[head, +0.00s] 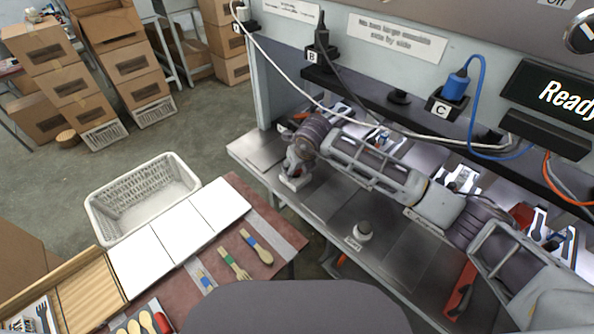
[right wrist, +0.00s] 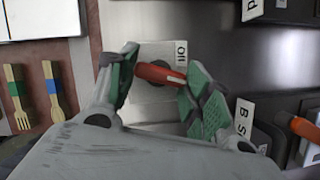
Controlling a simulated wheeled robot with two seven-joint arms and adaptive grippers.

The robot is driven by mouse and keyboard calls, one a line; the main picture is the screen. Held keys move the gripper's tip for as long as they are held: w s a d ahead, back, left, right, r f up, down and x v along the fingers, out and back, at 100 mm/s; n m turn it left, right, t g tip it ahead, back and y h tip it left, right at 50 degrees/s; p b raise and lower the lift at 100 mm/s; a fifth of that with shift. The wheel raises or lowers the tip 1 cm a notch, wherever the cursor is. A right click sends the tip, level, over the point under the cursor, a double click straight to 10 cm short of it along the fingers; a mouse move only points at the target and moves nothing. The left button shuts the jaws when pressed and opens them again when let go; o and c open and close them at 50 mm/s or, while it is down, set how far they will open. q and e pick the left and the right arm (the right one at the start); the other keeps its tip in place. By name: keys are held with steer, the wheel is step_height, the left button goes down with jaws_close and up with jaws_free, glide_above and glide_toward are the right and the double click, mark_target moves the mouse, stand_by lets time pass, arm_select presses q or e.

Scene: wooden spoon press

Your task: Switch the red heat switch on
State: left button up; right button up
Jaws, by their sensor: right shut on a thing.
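In the right wrist view a red handle (right wrist: 158,74) lies across a dark round base on a pale plate with a short label I cannot read surely. My right gripper (right wrist: 155,80) is around this handle, its green-padded fingers shut on it from both sides. In the head view my right gripper (head: 294,168) is low over the left end of the metal bench, and it hides the handle there. I cannot tell from the label whether this is the heat switch. My left gripper is not in view.
A second orange-red handle (right wrist: 303,127) is nearby. Wooden cutlery (head: 236,265) lies left, beside a white basket (head: 145,198).

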steer(key=shift+m+b, duration=0.3)
steer(key=shift+m, duration=0.3)
steer(key=shift+m+h+b, duration=0.3)
steer(key=shift+m, duration=0.1)
steer(key=shift+a, duration=0.1)
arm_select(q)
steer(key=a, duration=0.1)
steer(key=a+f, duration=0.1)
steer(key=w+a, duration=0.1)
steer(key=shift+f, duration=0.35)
arm_select(e)
steer(key=shift+m, duration=0.3)
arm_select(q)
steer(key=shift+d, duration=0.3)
arm_select(e)
steer(key=o, duration=1)
